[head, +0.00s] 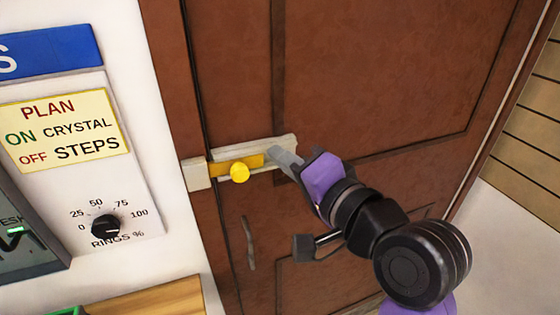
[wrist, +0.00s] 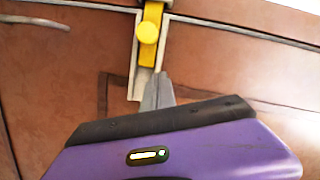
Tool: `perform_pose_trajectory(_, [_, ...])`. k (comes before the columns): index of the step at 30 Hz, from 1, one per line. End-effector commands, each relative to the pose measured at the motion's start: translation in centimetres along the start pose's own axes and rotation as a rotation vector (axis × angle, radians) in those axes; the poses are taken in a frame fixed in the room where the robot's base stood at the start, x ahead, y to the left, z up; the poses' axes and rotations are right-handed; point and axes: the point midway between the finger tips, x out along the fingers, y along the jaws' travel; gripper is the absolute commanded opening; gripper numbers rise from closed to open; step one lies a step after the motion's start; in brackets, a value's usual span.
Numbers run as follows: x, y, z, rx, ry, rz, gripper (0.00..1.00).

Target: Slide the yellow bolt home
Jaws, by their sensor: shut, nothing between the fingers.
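The yellow bolt (head: 250,162) lies level in a pale channel (head: 284,142) on the brown door, with a round yellow knob (head: 240,173) on its front. Its left end meets the pale keeper block (head: 195,174) on the frame; how far it goes in is hidden. My gripper (head: 279,157) is shut and empty, its grey fingertips over the channel's right end, right of the bolt and a little apart from it. In the wrist view, my fingertips (wrist: 158,90) are below the knob (wrist: 148,32) and the bolt (wrist: 152,12), with bare channel between.
A brown panelled door (head: 350,75) fills the middle. A dark handle (head: 248,243) is below the bolt. On the left wall are a cream sign (head: 63,131), a blue sign (head: 45,51) and a black dial (head: 105,226). A slatted wall (head: 530,130) is at right.

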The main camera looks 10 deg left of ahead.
Motion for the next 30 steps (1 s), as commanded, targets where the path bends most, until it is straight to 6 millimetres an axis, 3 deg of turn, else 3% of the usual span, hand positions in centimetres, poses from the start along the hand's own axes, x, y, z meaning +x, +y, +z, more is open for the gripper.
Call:
perform_pose_trajectory(9, [-6.3,0.2,-0.1,-0.001,0.006,-0.001,0.0])
perform_pose_trajectory(15, [-9.1,0.2,-0.1,-0.001,0.005,0.0,0.0])
perform_pose_trajectory(30, [-10.1,0.1,-0.1,-0.001,0.003,0.0,0.0])
